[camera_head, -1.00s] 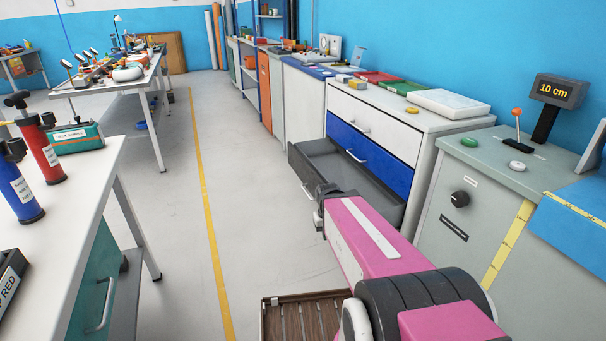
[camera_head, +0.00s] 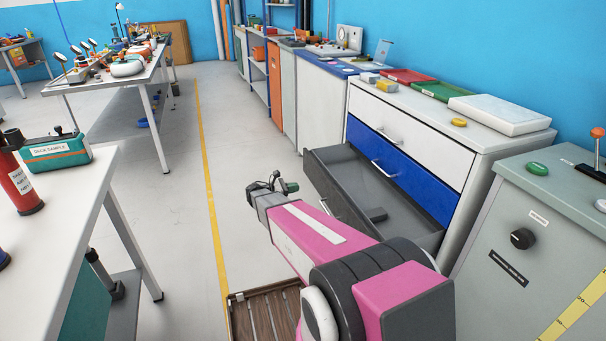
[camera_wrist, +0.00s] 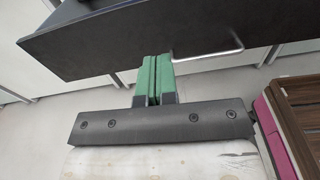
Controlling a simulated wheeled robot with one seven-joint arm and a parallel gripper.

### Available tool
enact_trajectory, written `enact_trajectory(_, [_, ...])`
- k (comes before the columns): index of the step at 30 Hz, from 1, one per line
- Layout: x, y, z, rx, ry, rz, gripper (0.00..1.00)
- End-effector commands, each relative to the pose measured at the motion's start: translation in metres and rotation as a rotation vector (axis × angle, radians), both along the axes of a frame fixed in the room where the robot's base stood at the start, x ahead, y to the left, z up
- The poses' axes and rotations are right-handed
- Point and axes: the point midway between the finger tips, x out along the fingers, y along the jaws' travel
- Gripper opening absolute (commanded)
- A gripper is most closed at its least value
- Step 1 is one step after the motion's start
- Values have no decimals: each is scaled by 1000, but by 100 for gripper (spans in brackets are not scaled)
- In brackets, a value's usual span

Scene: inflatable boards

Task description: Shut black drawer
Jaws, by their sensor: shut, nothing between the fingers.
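The black drawer (camera_head: 338,180) is pulled out at the bottom of a white cabinet, below a blue drawer (camera_head: 405,167). A small dark block lies inside it. My gripper (camera_head: 285,187) is shut and empty, out in front of the drawer at its left side in the head view. In the wrist view, my gripper's green fingers (camera_wrist: 153,60) are pressed together just by the dark drawer front (camera_wrist: 120,45). The silver bar handle (camera_wrist: 212,50) is just right of the fingertips. I cannot tell whether the fingers touch the front.
A white workbench (camera_head: 75,205) stands at the left, and a grey cabinet (camera_head: 530,235) stands right of the drawer cabinet.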

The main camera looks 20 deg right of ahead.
Motion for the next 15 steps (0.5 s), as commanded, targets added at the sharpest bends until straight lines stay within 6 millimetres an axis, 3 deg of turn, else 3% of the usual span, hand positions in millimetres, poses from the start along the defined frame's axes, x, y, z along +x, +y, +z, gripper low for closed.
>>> enact_trajectory(8, [8,-11,2,-53,37,13,0])
enact_trajectory(15, [9,-54,2,-51,35,12,0])
